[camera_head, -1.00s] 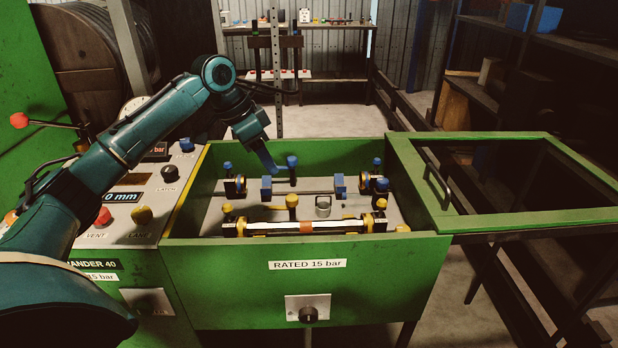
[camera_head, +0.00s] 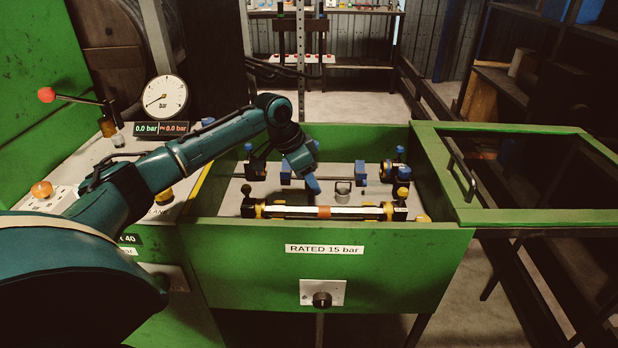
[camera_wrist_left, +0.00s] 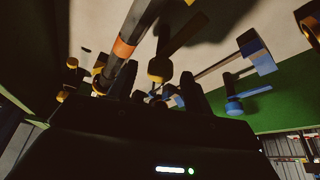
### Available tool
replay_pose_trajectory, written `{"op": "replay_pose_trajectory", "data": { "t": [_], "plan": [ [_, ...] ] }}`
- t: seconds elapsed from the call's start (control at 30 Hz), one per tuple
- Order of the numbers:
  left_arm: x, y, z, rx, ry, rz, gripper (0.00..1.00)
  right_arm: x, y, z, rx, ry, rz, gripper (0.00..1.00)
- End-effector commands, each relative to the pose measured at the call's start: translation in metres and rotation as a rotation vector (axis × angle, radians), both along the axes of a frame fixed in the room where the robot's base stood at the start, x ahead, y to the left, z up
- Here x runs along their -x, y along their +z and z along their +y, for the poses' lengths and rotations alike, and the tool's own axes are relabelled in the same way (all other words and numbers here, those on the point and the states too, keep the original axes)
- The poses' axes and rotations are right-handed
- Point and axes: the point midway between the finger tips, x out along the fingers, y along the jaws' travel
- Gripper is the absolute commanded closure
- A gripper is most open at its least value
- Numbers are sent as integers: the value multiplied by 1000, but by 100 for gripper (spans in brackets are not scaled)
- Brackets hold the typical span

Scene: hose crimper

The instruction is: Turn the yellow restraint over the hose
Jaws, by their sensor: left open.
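The white hose (camera_head: 290,211) with an orange band (camera_head: 323,212) lies lengthwise along the front of the green trough, held by yellow-and-black fittings at both ends. It crosses the upper left of the left wrist view (camera_wrist_left: 122,47). The yellow restraint's knob (camera_wrist_left: 159,70) shows beside the hose in the left wrist view, with a bar running from it. In the head view my gripper hides it. My left gripper (camera_head: 314,188) points down into the trough just behind the hose. It is open, with the knob ahead of its fingers and apparently not gripped. My right gripper is out of view.
The trough's green front wall (camera_head: 240,262) stands before the hose. A second row of blue-knobbed fittings (camera_head: 360,170) lies behind it. The framed lid (camera_head: 590,220) is swung open to the right. A gauge (camera_head: 165,97) and control panel stand left.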

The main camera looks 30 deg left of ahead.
Motion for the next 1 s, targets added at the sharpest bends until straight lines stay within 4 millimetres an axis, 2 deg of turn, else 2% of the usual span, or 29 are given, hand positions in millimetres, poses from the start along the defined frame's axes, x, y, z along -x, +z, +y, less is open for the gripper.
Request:
{"op": "replay_pose_trajectory", "data": {
  "t": [0.33, 0.9, 1.0],
  "plan": [
    [-1, -3, -1, 0, -1, -1, 52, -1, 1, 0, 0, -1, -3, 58],
    [-1, -2, -1, 0, -1, -1, 98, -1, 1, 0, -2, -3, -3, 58],
    [-1, -2, -1, 0, -1, -1, 100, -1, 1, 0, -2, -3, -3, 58]
  ]
}}
